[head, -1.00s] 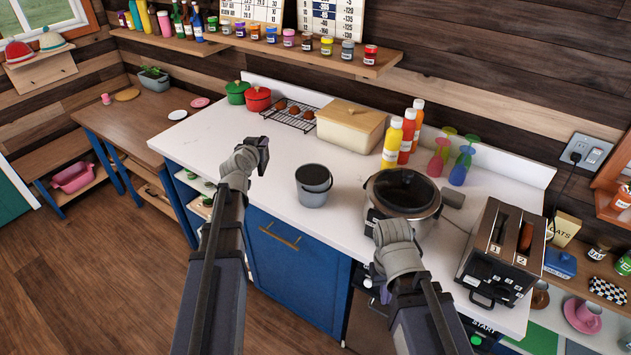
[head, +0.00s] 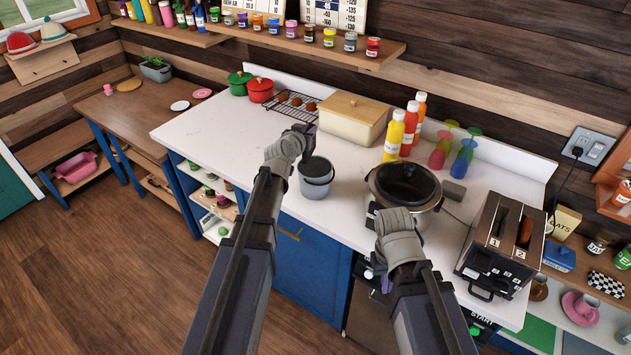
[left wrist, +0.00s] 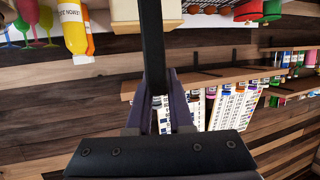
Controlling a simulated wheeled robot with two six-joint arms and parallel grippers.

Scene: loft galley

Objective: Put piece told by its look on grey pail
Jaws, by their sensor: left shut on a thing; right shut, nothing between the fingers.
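My left gripper (head: 304,130) is over the counter just behind the grey pail (head: 316,188), higher than its rim. Its purple fingers (left wrist: 154,100) are shut on a thin black piece (left wrist: 152,40), which shows as a narrow dark bar in the left wrist view. The piece's full shape cannot be told. The pail stands upright on the white counter; its top looks dark, and my left wrist is close to its left side. My right gripper (head: 386,284) is low in front of the counter, mostly hidden by my right arm, shut and empty.
A cooker with a dark lid (head: 405,182) stands right of the pail. Behind are a cream bread box (head: 352,122), a cooling rack (head: 289,103), sauce bottles (head: 394,136) and coloured glasses (head: 438,157). A toaster (head: 500,240) is at right. The counter's left part is clear.

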